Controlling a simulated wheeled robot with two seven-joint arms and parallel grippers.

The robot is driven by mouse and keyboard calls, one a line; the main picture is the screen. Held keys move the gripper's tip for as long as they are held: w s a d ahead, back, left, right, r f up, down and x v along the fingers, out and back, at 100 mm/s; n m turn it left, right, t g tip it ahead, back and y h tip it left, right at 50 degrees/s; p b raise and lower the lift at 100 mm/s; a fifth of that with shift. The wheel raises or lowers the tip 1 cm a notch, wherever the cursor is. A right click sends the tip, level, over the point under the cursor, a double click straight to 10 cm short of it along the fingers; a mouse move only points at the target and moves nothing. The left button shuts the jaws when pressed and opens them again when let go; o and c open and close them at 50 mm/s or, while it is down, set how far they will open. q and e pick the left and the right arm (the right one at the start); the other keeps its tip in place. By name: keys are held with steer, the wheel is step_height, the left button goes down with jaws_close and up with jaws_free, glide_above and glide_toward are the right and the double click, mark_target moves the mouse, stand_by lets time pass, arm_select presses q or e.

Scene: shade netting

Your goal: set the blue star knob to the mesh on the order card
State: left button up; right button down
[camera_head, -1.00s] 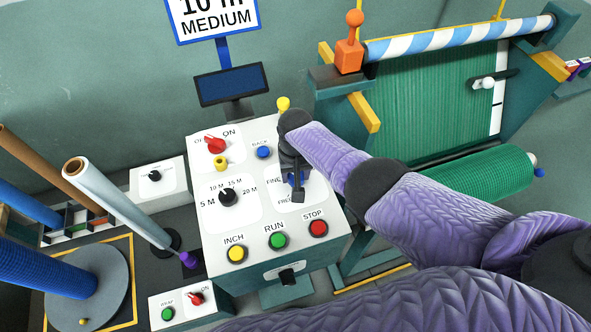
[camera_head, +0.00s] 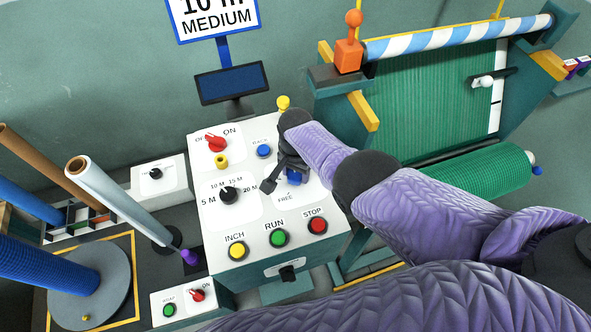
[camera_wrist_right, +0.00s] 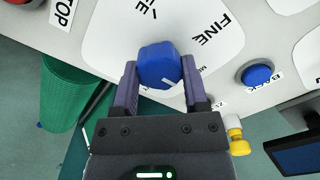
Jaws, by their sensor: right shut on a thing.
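The blue star knob (camera_wrist_right: 158,66) sits on the white control panel, between the two fingers of my right gripper (camera_wrist_right: 160,84) in the right wrist view. The fingers are shut on its sides. A white mark on the knob shows, and FINE is printed beside it; other labels are partly hidden. In the head view the knob (camera_head: 294,177) is mostly covered by my right gripper (camera_head: 284,180). The order card (camera_head: 215,22) at the top reads 10 m MEDIUM, its upper edge cut off. My left gripper is not in view.
On the panel (camera_head: 209,252) are a black length knob (camera_head: 228,195), a red switch (camera_head: 215,143), a blue BACK button (camera_head: 263,151), and yellow, green and red buttons along the front. A dark screen (camera_head: 232,85) stands behind. The netting machine (camera_head: 430,100) is at the right.

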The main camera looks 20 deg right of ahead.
mark_target(296, 174)
steer(key=shift+w, duration=0.1)
stand_by(0.3)
steer(key=shift+c, duration=0.5)
jaws_free()
step_height(296, 174, up, 9)
steer(key=p, duration=0.7)
steer(key=shift+r, duration=0.5)
